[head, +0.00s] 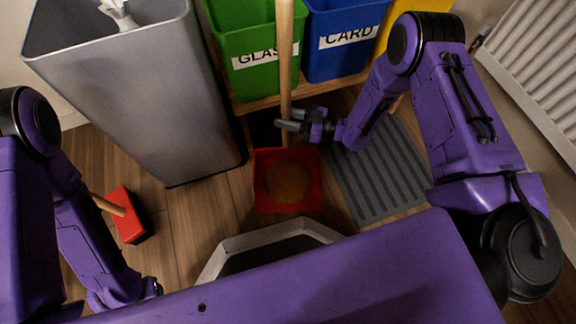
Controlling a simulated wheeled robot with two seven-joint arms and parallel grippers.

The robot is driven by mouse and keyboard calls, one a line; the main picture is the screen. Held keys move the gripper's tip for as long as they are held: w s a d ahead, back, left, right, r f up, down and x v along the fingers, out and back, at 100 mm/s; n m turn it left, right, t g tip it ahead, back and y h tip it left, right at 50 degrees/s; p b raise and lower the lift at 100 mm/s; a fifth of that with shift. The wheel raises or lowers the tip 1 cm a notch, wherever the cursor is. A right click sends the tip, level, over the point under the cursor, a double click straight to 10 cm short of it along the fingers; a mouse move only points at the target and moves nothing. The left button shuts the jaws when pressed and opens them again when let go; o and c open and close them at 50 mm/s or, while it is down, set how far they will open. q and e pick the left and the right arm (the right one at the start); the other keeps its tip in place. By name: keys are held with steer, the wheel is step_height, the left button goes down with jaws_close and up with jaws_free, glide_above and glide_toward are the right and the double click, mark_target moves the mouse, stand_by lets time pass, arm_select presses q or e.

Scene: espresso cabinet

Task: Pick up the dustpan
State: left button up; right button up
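The red dustpan (262,200) is low down in the middle of the head view, with a round brown heap (288,182) in its pan. Its long wooden handle (286,60) rises upright from the pan's back edge. My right gripper (290,120) is at the lower part of the handle, just above the pan. One grey finger crosses in front of the handle and the other is close beside or behind it. I cannot tell whether the fingers press on it. My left gripper (152,288) shows only as a dark end at lower left; its fingers are hidden.
A tall grey bin (150,100) stands left of the handle. Green (240,75), blue (340,50) and yellow bins stand behind it. A red brush (128,215) lies at left. A grey ribbed mat (380,180) is at right, near a white radiator (535,65).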

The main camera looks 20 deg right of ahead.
jaws_close()
stand_by(1.1)
